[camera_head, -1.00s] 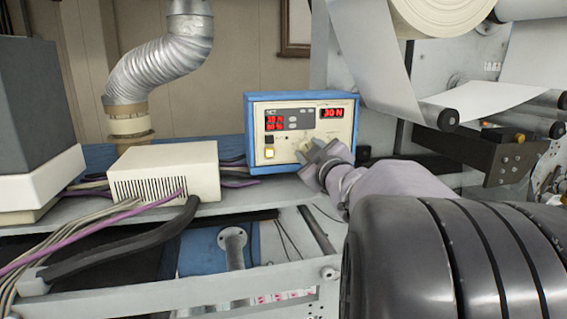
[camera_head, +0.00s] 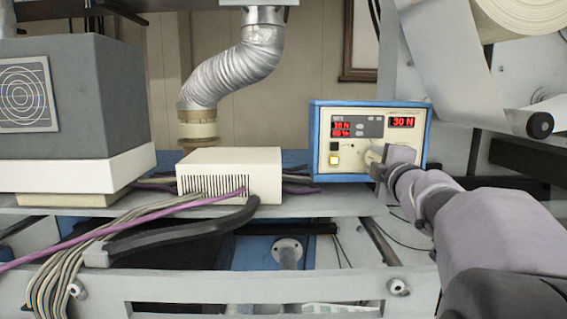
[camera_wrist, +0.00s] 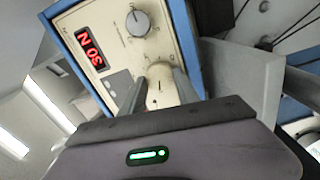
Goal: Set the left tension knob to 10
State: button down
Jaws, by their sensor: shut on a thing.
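A blue-edged control box (camera_head: 318,140) with a cream front stands on the bench, right of centre in the head view. Its right display (camera_head: 402,122) reads 30 N and also shows in the wrist view (camera_wrist: 90,48). A cream knob (camera_wrist: 160,92) sits between the fingers of my gripper (camera_wrist: 167,88) in the wrist view, with my gripper shut on it. In the head view my gripper (camera_head: 378,163) covers most of that knob. A grey round knob (camera_wrist: 138,22) with a scale is beside it, apart from the fingers. The held knob's setting is not readable.
Red displays (camera_head: 341,129) and a lit yellow button (camera_head: 334,160) are on the panel's left. A vented cream box (camera_head: 215,172), cables (camera_head: 75,265) and a grey machine (camera_head: 75,100) lie left. A white web and rollers (camera_head: 537,124) are at right.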

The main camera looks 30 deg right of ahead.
jog(key=shift+n, duration=0.3)
dwell(0.4)
jog(key=c, duration=0.9)
grip_release()
jog(key=shift+f, duration=0.1)
